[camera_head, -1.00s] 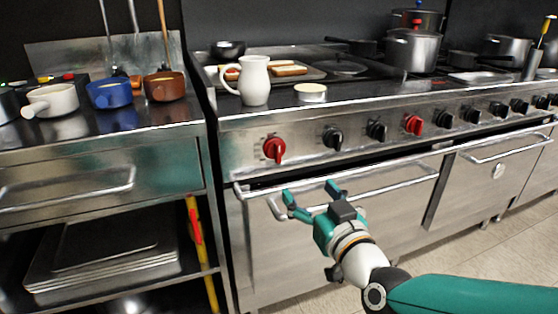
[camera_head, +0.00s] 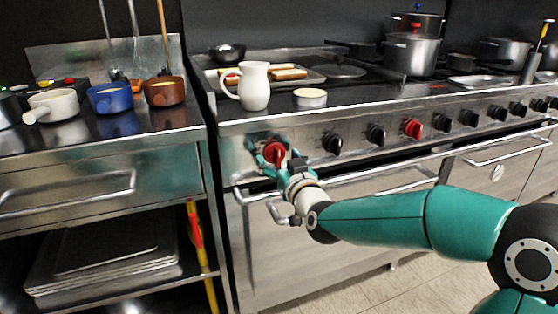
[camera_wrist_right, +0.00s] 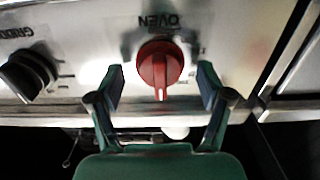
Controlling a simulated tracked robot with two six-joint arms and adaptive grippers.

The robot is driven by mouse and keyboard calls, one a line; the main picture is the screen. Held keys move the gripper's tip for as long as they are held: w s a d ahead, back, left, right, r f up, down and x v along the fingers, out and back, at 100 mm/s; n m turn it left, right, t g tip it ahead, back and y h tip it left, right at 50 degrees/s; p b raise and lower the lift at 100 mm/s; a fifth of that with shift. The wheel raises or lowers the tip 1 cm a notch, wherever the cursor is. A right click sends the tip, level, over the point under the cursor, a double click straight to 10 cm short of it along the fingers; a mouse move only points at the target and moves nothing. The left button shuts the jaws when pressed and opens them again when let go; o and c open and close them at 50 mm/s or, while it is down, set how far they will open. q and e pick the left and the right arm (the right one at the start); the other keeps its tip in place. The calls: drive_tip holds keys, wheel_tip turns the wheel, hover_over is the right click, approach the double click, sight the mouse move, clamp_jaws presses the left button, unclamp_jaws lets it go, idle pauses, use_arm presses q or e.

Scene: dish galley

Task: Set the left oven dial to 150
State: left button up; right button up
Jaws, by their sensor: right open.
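The left oven dial (camera_head: 274,150) is a red round knob at the left end of the stove's front panel. In the right wrist view the red dial (camera_wrist_right: 160,66) sits under an upside-down "OVEN" label, its grip ridge in line with the view's vertical. My right gripper (camera_head: 268,158) is open at the dial. In the wrist view its two fingertips (camera_wrist_right: 161,78) stand on either side of the dial with a gap on each side. No scale numbers can be read. My left gripper is not in view.
A black knob (camera_wrist_right: 28,75) marked "GRIDDLE" lies beside the dial. The oven handle bar (camera_head: 370,187) runs below the panel. A white pitcher (camera_head: 254,88) and a small round dish (camera_head: 310,97) stand on the stovetop above.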

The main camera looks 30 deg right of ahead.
drive_tip(key=shift+w, duration=0.2)
drive_tip(key=c, duration=1.2)
